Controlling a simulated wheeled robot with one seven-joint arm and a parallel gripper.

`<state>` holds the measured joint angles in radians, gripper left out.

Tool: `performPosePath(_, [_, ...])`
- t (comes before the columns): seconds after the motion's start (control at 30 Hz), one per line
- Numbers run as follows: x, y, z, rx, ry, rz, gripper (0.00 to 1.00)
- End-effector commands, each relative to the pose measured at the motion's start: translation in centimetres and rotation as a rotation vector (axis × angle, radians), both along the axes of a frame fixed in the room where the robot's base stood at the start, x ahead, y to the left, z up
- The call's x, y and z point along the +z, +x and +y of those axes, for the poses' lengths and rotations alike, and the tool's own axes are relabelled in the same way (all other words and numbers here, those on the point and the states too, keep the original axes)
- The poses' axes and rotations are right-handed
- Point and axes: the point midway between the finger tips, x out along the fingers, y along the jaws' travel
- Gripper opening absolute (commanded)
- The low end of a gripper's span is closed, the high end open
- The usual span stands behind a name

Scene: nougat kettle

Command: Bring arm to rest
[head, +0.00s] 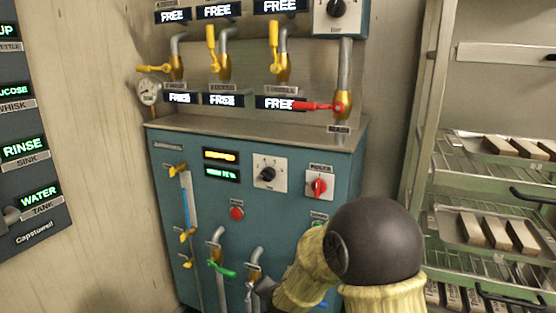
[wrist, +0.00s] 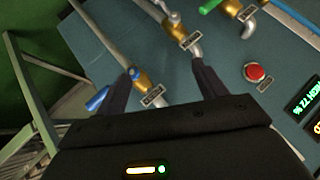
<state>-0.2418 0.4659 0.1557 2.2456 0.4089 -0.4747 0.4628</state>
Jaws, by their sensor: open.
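My gripper (wrist: 163,78) is open in the wrist view, its two dark fingers spread in front of the lower pipes of the teal machine (head: 265,150). Nothing shows held between them. The left fingertip is close to a brass valve with a blue handle (wrist: 98,99); I cannot tell whether they touch. The right fingertip is just below another brass valve (wrist: 185,36). In the head view, my arm reaches low across the machine's front right, and only a dark part of my gripper (head: 263,288) shows near the lower pipes. The arm hides the machine's lower right.
A green-handled valve (head: 222,268) sits low on the machine, with a red button (head: 236,213) above it. Several yellow levers and a red lever (head: 308,106) are higher up. A rack with trays (head: 485,232) stands at right, a label panel (head: 30,150) at left.

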Motion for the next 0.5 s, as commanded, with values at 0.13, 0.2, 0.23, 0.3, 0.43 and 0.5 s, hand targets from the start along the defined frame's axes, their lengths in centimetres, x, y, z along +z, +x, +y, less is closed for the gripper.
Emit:
performPosePath(0.13, [3.0, -4.6, -5.2, 0.132, -0.159, 0.135, 0.71])
performPosePath(0.2, [3.8, -7.2, -7.4, 0.194, -0.228, 0.205, 0.71])
performPosePath(0.23, [4.1, -8.3, -8.3, 0.219, -0.253, 0.235, 0.71])
performPosePath(0.3, [4.7, -10.8, -10.2, 0.272, -0.307, 0.298, 0.71])
performPosePath(0.43, [5.6, -15.0, -13.0, 0.356, -0.382, 0.404, 0.71])
performPosePath(0.5, [6.1, -17.1, -14.2, 0.396, -0.413, 0.455, 0.71])
